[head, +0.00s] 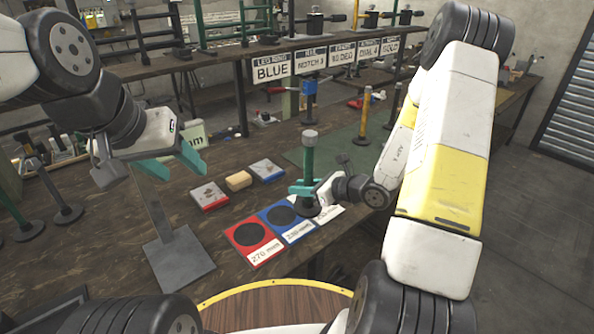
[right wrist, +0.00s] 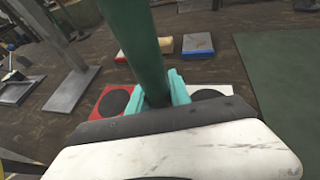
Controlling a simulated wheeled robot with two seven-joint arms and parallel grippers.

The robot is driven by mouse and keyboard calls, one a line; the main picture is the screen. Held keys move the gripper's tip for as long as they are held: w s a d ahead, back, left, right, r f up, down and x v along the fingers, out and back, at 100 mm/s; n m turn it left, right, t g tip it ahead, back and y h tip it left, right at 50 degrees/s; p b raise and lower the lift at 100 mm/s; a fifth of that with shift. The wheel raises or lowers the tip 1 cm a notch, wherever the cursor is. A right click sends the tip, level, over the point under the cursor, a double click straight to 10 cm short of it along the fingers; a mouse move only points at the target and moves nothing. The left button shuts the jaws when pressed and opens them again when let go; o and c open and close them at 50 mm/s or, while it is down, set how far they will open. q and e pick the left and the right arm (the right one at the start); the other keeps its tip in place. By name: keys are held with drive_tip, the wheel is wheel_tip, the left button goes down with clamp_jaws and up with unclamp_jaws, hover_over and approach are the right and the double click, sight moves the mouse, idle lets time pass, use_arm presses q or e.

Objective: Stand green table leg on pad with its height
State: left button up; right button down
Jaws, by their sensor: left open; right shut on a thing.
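The green table leg (head: 308,162), with a grey top and dark round foot, stands upright in my right gripper (head: 303,189). The right wrist view also shows the leg (right wrist: 136,40) between the teal fingers. Its foot overlaps the right side of the blue pad (head: 272,214) and hides part of the white pad (head: 328,214); I cannot tell whether it touches either. The red pad (head: 241,252), labelled 270 mm, lies left of the blue one. Each pad has a dark disc; the blue and white labels are hard to read. My left gripper (head: 172,163) is open and empty above the table.
A grey stand (head: 180,262) is at the left. Red (head: 209,197), tan (head: 238,181) and blue (head: 266,170) blocks lie behind the pads. A yellow leg (head: 366,105) stands on the green mat (head: 340,143).

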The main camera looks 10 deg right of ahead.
drive_tip(key=shift+w+d+f, duration=0.35)
drive_tip(key=shift+w+f, duration=0.4)
drive_tip(key=shift+w, duration=0.85)
drive_tip(key=shift+w+d+f, duration=0.35)
drive_tip(key=shift+w+f, duration=0.35)
drive_tip(key=shift+w, duration=0.9)
drive_tip(key=shift+w+d+f, duration=0.35)
drive_tip(key=shift+w+f, duration=0.4)
drive_tip(key=shift+w, duration=0.85)
drive_tip(key=shift+f, duration=0.1)
drive_tip(key=c, duration=1.2)
unclamp_jaws()
